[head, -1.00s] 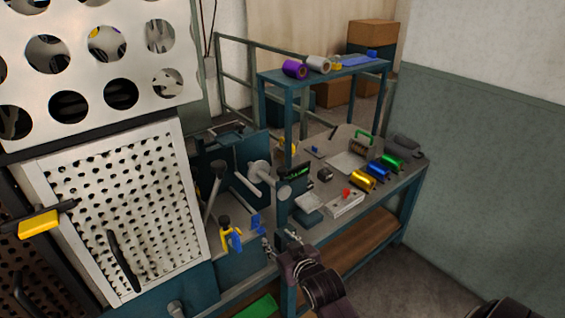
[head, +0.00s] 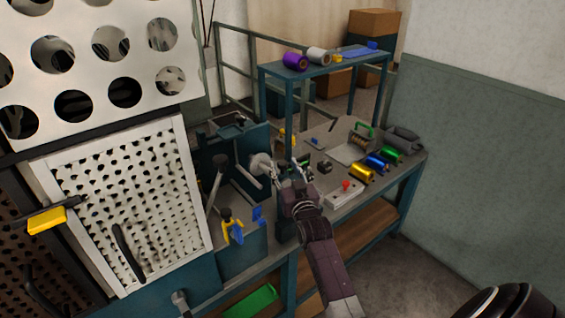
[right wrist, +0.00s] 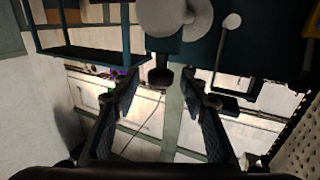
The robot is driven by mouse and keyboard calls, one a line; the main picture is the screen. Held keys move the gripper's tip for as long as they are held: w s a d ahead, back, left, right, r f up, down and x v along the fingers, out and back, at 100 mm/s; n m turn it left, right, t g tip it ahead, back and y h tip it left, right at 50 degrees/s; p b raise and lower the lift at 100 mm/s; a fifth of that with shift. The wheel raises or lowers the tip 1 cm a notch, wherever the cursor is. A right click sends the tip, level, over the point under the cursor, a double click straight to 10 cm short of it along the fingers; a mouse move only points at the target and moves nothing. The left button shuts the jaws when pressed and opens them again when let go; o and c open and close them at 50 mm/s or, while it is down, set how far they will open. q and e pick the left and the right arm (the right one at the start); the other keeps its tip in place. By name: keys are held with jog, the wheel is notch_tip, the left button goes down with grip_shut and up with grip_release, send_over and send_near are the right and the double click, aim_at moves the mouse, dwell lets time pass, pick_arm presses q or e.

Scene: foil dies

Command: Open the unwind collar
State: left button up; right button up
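A pale round hub (head: 261,163), which looks like the unwind collar, stands out from the blue machine frame (head: 230,150) at the back of the bench. My right gripper (head: 286,170) is just right of the hub with its fingers pointing away from me. In the right wrist view my right gripper (right wrist: 163,90) is open and empty. The pale hub (right wrist: 178,12) is at the top centre there, beyond the fingertips, with a dark knob (right wrist: 160,76) below it. I cannot tell whether a finger touches the hub.
Gold (head: 361,173), blue and green rolls lie at the bench's right. A white box with a red button (head: 345,190) is beside my right arm. A perforated panel (head: 120,200) fills the left. A raised shelf (head: 335,66) holds a purple roll (head: 294,61).

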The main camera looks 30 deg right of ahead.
jog(key=shift+x, duration=1.05)
jog(key=shift+a, duration=0.1)
grip_shut()
